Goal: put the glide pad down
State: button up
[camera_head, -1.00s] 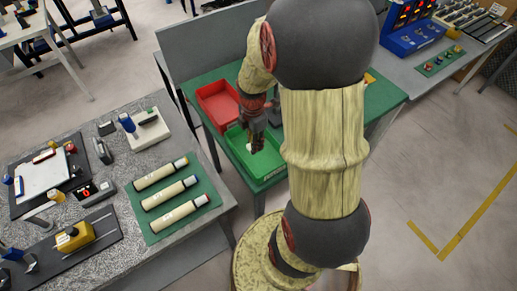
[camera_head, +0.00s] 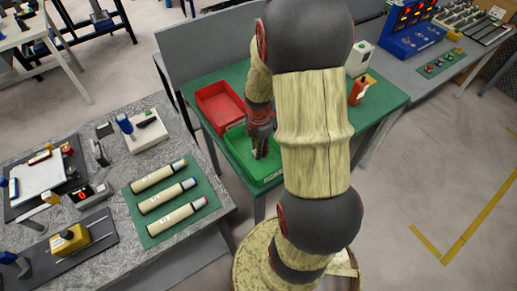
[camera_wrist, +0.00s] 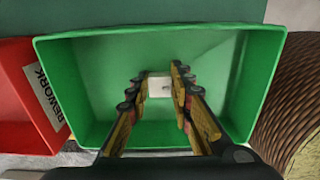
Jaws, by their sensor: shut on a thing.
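The glide pad (camera_wrist: 159,87) is a small, pale, square piece with a dark dot near its middle. In the wrist view it sits between the fingertips of my gripper (camera_wrist: 157,84), which is shut on it. My gripper (camera_head: 260,152) is over the green bin (camera_head: 235,147), fingers pointing down inside its walls. The green bin (camera_wrist: 75,95) shows in the wrist view with its empty floor around the pad. I cannot tell whether the pad touches the floor. In the head view the pad is too small or hidden to make out.
A red bin (camera_head: 216,100) marked REWORK (camera_wrist: 30,95) stands left of the green bin. Both are on a green-topped table (camera_head: 385,98) with a grey back panel.

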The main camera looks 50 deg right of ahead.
jog(key=o, duration=1)
jog(key=shift+f, duration=0.1)
notch_tip(320, 180, up, 12)
jog(key=p, duration=0.3)
jog(key=w+a+r+m+t, duration=0.1)
jog(key=a+r+m, duration=0.3)
jog(key=a+r, duration=0.35)
jog(key=s+a+r+m+t, duration=0.2)
jog(key=s+a+r+m, duration=0.2)
jog(key=a, duration=0.4)
jog(key=s+a+r+m+t, duration=0.2)
jog(key=s+a+r+m, duration=0.2)
jog(key=a+r+m, duration=0.3)
jog(key=shift+s+a+r+t, duration=0.15)
jog(key=shift+a+r+t, duration=0.15)
jog(key=shift+a+r, duration=0.35)
